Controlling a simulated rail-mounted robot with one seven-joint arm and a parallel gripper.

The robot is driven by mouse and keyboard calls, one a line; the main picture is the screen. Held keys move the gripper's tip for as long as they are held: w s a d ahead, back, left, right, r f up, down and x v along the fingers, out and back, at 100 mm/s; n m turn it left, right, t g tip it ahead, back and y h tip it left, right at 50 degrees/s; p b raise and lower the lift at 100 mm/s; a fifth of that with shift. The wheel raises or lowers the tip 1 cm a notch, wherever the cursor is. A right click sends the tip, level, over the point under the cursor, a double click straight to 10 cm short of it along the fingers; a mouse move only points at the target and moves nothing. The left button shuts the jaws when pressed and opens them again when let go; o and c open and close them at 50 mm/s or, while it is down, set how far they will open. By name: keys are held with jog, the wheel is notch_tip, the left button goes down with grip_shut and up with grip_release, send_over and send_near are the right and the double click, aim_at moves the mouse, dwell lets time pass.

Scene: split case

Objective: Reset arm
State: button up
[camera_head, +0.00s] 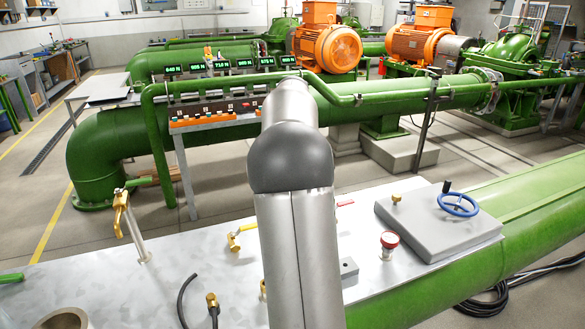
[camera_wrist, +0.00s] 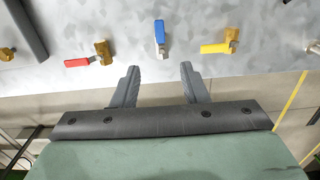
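My gripper (camera_wrist: 158,86) shows in the wrist view with its two grey fingers spread apart and nothing between them. It points toward a grey metal panel (camera_wrist: 130,40) that carries several valves. A blue-handled valve (camera_wrist: 160,37) lies just beyond the fingertips. A red-handled valve (camera_wrist: 82,62) is to the left and a yellow-handled valve (camera_wrist: 217,47) to the right. In the head view my arm rises through the middle over the metal table (camera_head: 100,270), and my gripper is hidden behind it.
The table holds a grey box with a blue handwheel (camera_head: 458,205), a red button (camera_head: 389,240), a yellow-handled valve (camera_head: 238,237) and a tall brass valve (camera_head: 122,215). Green pipes (camera_head: 100,160), a control strip (camera_head: 205,119) and orange motors (camera_head: 326,46) stand behind. Open floor lies left.

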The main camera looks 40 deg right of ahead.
jog(key=shift+r, duration=0.65)
jog(key=s+a+f+n, duration=0.1)
jog(key=s+a+f, duration=0.15)
jog(key=a, duration=0.75)
jog(key=s+a+f+n, duration=0.1)
jog(key=s+a, duration=0.2)
jog(key=a, duration=0.8)
jog(key=s+a+f+n, duration=0.1)
jog(key=s+a+f, duration=0.3)
jog(key=s+a, duration=0.3)
jog(key=s+a+f+n, duration=0.1)
jog(key=s+a+f, duration=0.4)
jog(key=s+a, duration=0.2)
jog(key=shift+s+f+n, duration=0.3)
jog(key=shift+s, duration=0.95)
